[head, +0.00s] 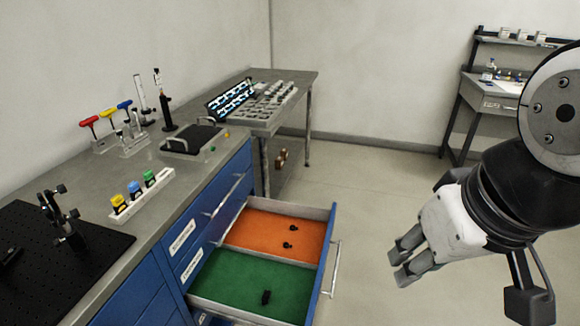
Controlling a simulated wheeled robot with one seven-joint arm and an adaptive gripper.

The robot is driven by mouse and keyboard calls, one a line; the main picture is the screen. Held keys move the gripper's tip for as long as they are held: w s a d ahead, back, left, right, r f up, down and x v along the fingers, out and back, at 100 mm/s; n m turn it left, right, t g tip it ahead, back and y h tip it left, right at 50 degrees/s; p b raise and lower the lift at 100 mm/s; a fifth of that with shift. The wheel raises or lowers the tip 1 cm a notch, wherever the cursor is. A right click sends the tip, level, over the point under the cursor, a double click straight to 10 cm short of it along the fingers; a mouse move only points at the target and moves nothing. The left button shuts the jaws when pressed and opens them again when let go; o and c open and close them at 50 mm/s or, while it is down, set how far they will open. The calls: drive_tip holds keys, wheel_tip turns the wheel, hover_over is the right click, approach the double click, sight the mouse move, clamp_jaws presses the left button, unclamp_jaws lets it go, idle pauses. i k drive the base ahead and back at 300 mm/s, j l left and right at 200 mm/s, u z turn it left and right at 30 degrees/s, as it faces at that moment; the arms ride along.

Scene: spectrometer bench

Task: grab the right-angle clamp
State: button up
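An open blue drawer holds small black parts. A blocky black piece (266,297) lies alone on the green-lined section, and two smaller black pieces (292,228) (287,245) lie on the orange-lined section. They are too small to tell which, if any, is the right-angle clamp. Black post hardware with knobs (60,215) stands upright on the dark breadboard at left; clamps may be part of it. My gripper (398,265) is in the air at right, beyond the drawer's front and apart from everything. Nothing shows between its fingers; their gap is unclear at this angle.
The open drawer (327,262) juts from the blue cabinet, with a bar handle (335,270) on its front. The bench (190,182) carries hex keys (100,130), a white rack with coloured-cap bottles (143,195) and a breadboard (95,265). Floor beyond the drawer is clear.

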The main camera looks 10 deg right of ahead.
sight(267, 294)
drive_tip(key=k+l+u, duration=0.1)
drive_tip(key=l, duration=0.3)
drive_tip(key=k+l+u, duration=0.3)
drive_tip(key=u, duration=0.35)
drive_tip(key=i+l, duration=0.1)
drive_tip(key=i, duration=0.45)
